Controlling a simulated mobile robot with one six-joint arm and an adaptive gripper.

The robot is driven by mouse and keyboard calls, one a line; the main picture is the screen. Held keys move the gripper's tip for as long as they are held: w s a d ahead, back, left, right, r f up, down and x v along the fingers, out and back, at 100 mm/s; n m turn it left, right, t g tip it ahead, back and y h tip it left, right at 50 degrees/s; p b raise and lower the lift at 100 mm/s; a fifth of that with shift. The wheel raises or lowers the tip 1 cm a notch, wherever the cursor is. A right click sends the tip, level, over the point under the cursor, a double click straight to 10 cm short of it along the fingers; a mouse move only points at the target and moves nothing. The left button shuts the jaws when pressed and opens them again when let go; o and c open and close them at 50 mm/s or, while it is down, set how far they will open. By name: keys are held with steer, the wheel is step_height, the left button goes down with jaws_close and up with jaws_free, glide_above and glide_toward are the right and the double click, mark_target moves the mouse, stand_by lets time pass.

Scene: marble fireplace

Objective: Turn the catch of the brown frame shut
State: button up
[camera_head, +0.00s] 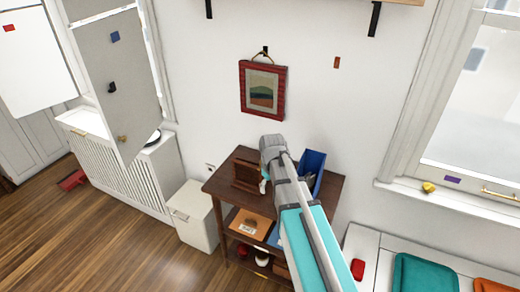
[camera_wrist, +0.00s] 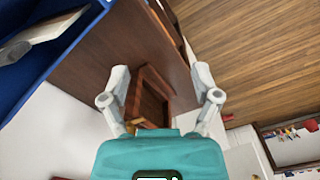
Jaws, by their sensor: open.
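The brown frame (camera_head: 247,172) stands on the dark wooden side table (camera_head: 325,187), left of my gripper (camera_head: 265,181). In the wrist view the brown frame (camera_wrist: 150,92) lies between and beyond the fingers of my gripper (camera_wrist: 161,76). The fingers are spread apart with nothing held. A small yellowish bit shows at the frame's lower left in the wrist view, partly behind the left finger; I cannot tell whether it is the catch or how it is turned. My wrist hides part of the table in the head view.
A blue bin (camera_head: 313,170) stands right of my arm on the table; it also shows in the wrist view (camera_wrist: 62,55). A red-framed picture (camera_head: 285,90) hangs on the wall above. A white cabinet (camera_head: 194,220) stands left of the table. The table's lower shelf holds several items.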

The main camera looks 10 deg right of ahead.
steer(key=w+r+n+p, duration=0.6)
steer(key=w+r+p, duration=0.5)
steer(key=w, duration=0.5)
step_height(320, 180, up, 2)
steer(key=shift+w+r+p, duration=0.15)
steer(key=shift+p, duration=0.2)
steer(key=shift+a+f, duration=0.1)
steer(key=shift+f, duration=0.1)
step_height(320, 180, down, 13)
steer(key=b, duration=1.3)
steer(key=shift+f+b, duration=0.2)
steer(key=shift+b, duration=0.2)
